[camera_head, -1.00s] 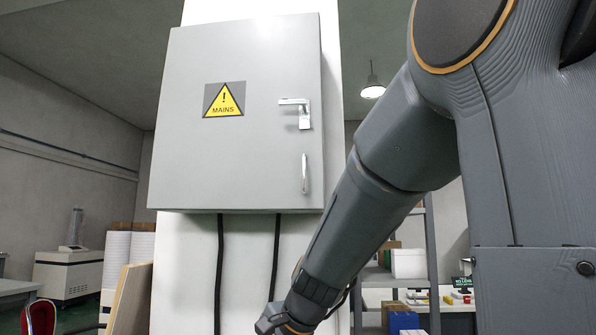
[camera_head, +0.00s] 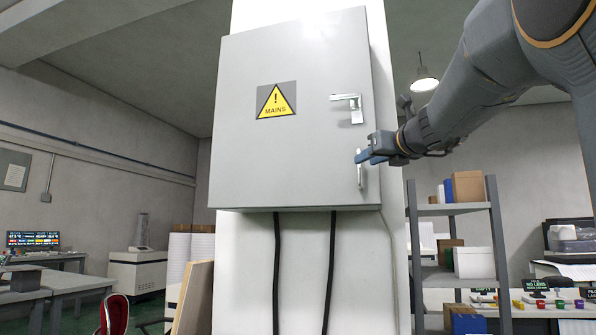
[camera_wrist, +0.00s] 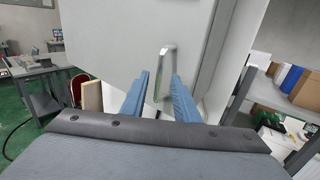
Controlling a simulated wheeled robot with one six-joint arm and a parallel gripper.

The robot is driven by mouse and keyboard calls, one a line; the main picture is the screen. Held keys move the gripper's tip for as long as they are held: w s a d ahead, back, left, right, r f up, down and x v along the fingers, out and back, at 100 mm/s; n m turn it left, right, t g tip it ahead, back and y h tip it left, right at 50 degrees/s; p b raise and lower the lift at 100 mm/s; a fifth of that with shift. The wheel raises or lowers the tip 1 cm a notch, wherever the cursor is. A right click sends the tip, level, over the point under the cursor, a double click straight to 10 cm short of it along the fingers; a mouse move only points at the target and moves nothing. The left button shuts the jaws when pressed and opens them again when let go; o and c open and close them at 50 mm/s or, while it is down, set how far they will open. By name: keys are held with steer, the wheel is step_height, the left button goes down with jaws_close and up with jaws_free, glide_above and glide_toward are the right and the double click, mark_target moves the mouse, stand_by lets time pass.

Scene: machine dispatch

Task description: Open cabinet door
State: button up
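The grey cabinet (camera_head: 295,160) hangs on a white pillar, its door closed, with a yellow MAINS warning label (camera_head: 276,100). A silver latch handle (camera_head: 350,106) sits high on the right side of the door. Below it is a vertical silver pull handle (camera_head: 361,175), its upper part partly hidden by my gripper. My gripper (camera_head: 366,156) is at this pull handle, reaching in from the right. In the wrist view, its two blue fingers (camera_wrist: 158,98) are apart, with the pull handle (camera_wrist: 166,70) between them near the tips. I see gaps beside the handle.
Black cables (camera_head: 331,270) run down the pillar below the cabinet. A grey shelf (camera_head: 455,209) with boxes stands to the right. A wooden board (camera_head: 193,298) and a red chair (camera_head: 116,314) are at the lower left. The space in front of the door looks clear.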

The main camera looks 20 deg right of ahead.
steer(key=shift+w, duration=1.95)
jaws_close()
